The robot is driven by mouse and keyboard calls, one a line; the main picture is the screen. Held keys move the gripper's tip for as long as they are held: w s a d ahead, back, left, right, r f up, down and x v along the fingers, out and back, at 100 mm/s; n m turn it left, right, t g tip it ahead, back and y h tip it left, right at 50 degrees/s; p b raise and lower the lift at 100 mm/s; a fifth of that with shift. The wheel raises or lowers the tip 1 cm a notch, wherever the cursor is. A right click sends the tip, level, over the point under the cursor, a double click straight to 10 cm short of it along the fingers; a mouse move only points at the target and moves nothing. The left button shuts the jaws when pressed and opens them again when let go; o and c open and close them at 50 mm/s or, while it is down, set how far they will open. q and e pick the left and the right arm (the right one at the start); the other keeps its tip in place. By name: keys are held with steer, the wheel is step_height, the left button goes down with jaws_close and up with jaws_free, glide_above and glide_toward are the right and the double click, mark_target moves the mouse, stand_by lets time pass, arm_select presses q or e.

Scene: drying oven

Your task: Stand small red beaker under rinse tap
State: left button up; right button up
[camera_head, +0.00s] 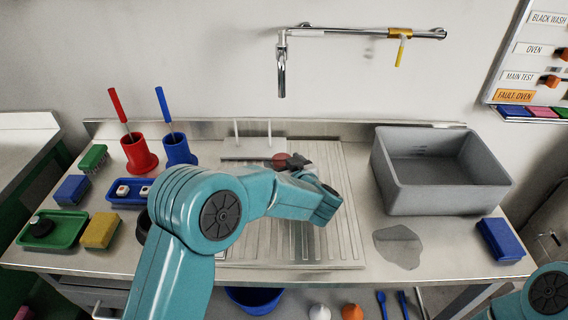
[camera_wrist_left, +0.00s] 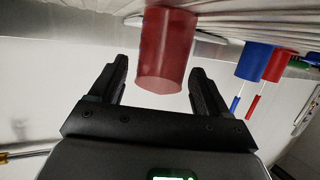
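The small red beaker (camera_head: 281,160) is at the back of the ribbed drainboard (camera_head: 345,215), partly hidden by my left gripper (camera_head: 292,163). In the left wrist view the beaker (camera_wrist_left: 166,48) shows large between the fingertips of my left gripper (camera_wrist_left: 158,70). The fingers are spread apart, with a clear gap to the beaker on the left and a narrow one on the right. I cannot tell whether the beaker touches the surface. The chrome rinse tap (camera_head: 281,75) hangs from the wall above, its spout above the beaker in the picture. My right gripper is out of view.
A red holder (camera_head: 140,156) and a blue holder (camera_head: 178,150) with brushes stand left of the drainboard. A grey basin (camera_head: 440,190) stands right. A small rack with white posts (camera_head: 245,155) is beside the beaker. A puddle (camera_head: 398,246) lies at the front right.

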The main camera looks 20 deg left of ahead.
arm_select(q)
steer(key=shift+d+r, duration=0.1)
steer(key=shift+r, duration=0.15)
steer(key=v, duration=1.1)
steer(key=shift+s, duration=0.35)
steer(key=shift+s+d, duration=0.1)
steer(key=shift+d, duration=0.15)
